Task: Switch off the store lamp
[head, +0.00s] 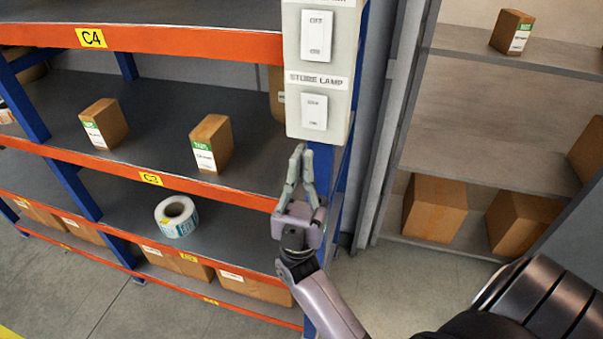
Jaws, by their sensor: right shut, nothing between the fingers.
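The store lamp switch (314,111) is a white rocker on a pale switch panel (322,68), under a label reading STORE LAMP. The panel is fixed to the blue rack post. A second white rocker switch (316,36) sits above it on the same panel. My right gripper (302,152) points up, just below and slightly left of the store lamp switch in the picture. Its fingers are shut and empty. I cannot tell whether the fingertips touch the panel's lower edge. My left gripper is not in view.
An orange and blue rack (150,178) with boxes and a label roll (176,216) stands at the left. A grey shelf unit (500,60) with cardboard boxes (434,207) stands at the right. Bare floor (385,282) shows below.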

